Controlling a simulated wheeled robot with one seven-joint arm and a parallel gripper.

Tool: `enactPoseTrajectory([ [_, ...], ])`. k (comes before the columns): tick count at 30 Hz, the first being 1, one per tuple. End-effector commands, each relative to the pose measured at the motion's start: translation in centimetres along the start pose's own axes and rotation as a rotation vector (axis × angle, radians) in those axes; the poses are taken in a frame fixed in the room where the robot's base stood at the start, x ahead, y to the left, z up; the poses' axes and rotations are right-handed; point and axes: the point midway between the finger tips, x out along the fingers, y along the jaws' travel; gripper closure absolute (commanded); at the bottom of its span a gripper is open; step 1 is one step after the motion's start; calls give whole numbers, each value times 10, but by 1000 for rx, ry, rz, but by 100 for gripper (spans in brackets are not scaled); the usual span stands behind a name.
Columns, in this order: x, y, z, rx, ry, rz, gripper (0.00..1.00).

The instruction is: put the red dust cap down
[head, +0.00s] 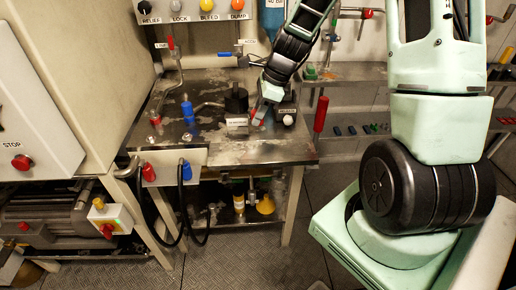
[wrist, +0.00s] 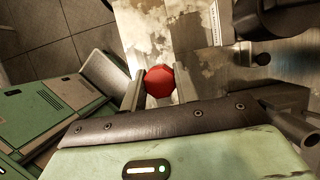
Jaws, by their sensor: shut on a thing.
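The red dust cap (wrist: 160,82) is a small faceted red piece in the wrist view. My gripper (wrist: 158,88) has one finger on each side of it and is shut on it. In the head view my gripper (head: 262,108) is over the right half of the steel bench (head: 225,153), and a bit of red shows at its fingertips. The worn bench top shows beyond the cap in the wrist view. I cannot tell whether the cap touches the bench top.
Near my gripper on the bench are a black round-topped piece (head: 236,98), a small labelled block (head: 237,126) and a white ball knob (head: 288,120). A blue fitting (head: 187,110) stands further left. A red handle (head: 320,114) is upright past the bench's right edge. The bench front is clear.

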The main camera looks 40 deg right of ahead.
Motion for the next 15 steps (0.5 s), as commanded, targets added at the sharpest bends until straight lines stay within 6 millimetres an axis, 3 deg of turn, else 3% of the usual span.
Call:
enactPoseTrajectory([
  [3,22,1,-10,6,0,6,100],
  [15,68,1,-28,0,-1,7,100],
])
